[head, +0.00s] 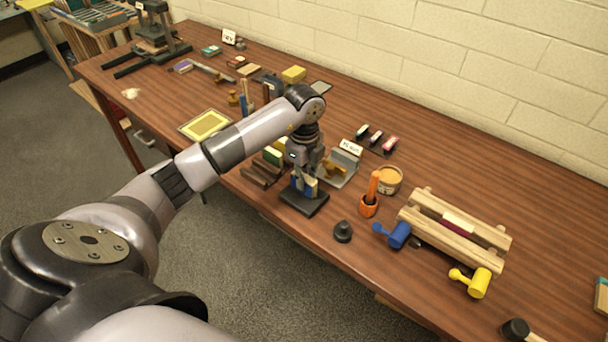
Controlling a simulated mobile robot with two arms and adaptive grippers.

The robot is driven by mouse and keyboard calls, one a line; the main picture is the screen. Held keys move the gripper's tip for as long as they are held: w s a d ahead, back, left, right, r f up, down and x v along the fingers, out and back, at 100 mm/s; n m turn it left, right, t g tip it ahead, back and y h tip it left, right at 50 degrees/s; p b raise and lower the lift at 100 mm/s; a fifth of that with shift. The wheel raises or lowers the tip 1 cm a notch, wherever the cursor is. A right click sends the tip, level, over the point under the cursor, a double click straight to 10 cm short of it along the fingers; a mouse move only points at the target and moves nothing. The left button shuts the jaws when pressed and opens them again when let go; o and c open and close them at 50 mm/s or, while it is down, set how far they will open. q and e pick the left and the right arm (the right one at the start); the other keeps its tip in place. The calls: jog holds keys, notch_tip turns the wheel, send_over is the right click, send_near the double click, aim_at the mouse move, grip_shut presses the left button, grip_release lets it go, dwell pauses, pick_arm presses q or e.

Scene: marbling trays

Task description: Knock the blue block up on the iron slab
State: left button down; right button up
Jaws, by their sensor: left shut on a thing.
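The iron slab (318,208) is a dark, flat square plate near the table's front edge. My left gripper (307,176) points down over it and is shut on the blue block (313,189), which shows blue with a pale cream side. The block stands roughly upright between the fingers, and its lower edge is at or just above the slab; I cannot tell whether it touches. The fingers hide part of the block. My right gripper is not in view.

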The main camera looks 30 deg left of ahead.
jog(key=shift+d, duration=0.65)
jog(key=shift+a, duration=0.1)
pick_arm(q)
jog(key=shift+f, duration=0.35)
jog(key=shift+f+b, duration=0.3)
jog(key=shift+f, duration=0.05)
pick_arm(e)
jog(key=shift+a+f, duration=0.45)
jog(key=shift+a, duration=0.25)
pick_arm(q)
jog(key=shift+r, duration=0.15)
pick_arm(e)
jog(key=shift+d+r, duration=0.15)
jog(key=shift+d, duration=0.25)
pick_arm(q)
jog(key=shift+r+p, duration=2.05)
jog(key=shift+r, duration=0.4)
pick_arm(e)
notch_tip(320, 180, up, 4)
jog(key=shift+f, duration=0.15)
pick_arm(q)
jog(key=shift+f, duration=0.1)
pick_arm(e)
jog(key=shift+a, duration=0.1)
